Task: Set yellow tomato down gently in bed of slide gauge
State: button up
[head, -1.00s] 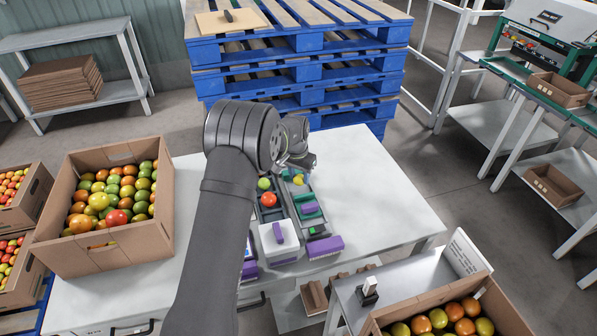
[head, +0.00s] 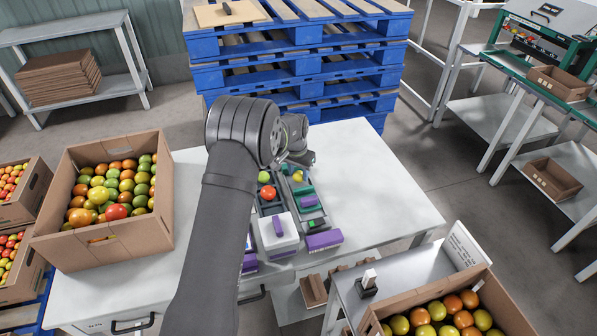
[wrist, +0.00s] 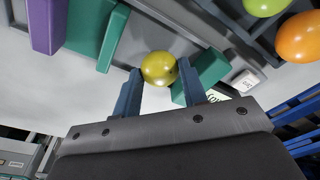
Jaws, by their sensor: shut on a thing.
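The yellow tomato (wrist: 159,68) is held between the two blue fingers of my gripper (wrist: 158,82). The slide gauge (head: 308,203) is a grey channel with teal blocks and purple parts. In the wrist view the tomato is over or in the grey bed, near a teal block (wrist: 212,66); another teal block (wrist: 113,38) stands farther left, beside purple parts. I cannot tell whether the tomato touches the bed. Its underside is hidden.
A white box with a purple handle (head: 278,231) stands nearer. A carton of tomatoes (head: 133,234) is at left. The table (head: 385,200) is clear at right.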

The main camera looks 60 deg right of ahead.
jog(key=shift+f, duration=0.45)
jog(key=o, duration=0.8)
jog(key=c, duration=0.3)
jog(key=shift+r, duration=3.5)
jog(key=shift+f, duration=0.1)
